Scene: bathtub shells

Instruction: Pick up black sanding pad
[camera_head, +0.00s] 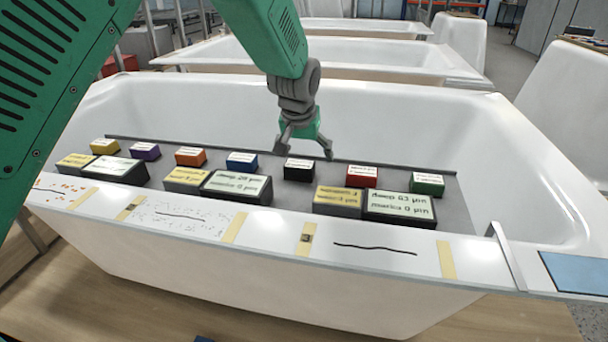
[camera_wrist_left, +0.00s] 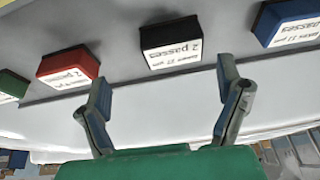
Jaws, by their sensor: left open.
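The black sanding pad (camera_head: 299,170) is a small block with a white label on top. It sits on the grey tray (camera_head: 465,215) in the tub, between the blue pad (camera_head: 242,162) and the red pad (camera_head: 362,176). My left gripper (camera_head: 304,151) is open and empty, fingers pointing down, just above and behind the black pad in the head view. In the left wrist view the black pad (camera_wrist_left: 170,42) lies beyond the spread fingertips (camera_wrist_left: 164,75), lined up roughly between them. No contact with the pad shows. My right gripper is not in view.
An orange pad (camera_head: 190,156), a purple pad (camera_head: 145,151) and a green pad (camera_head: 427,184) share the row. Larger labelled blocks (camera_head: 237,187) stand in front. The white tub rim (camera_head: 270,232) runs along the near side.

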